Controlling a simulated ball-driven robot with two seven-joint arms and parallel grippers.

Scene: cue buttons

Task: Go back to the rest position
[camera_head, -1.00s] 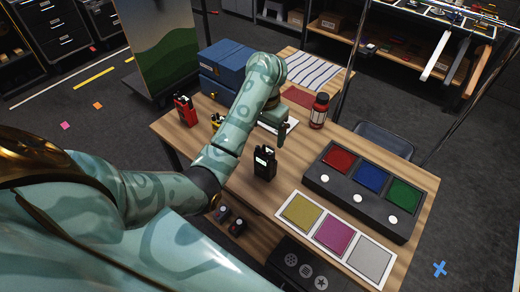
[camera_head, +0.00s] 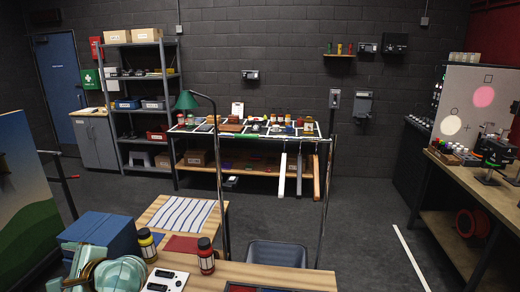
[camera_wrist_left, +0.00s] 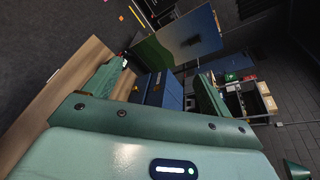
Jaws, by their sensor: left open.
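My left arm (camera_head: 118,274) shows at the bottom left of the head view, in front of the blue box (camera_head: 100,233); its gripper cannot be made out there. In the left wrist view my left gripper (camera_wrist_left: 155,86) has its two green fingers spread apart, with nothing held between them. The blue box also shows beyond the fingers in that view (camera_wrist_left: 153,88). My right gripper is in neither view. The coloured button panel is almost wholly below the head view; only its dark edge (camera_head: 253,288) shows.
Open floor lies beyond.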

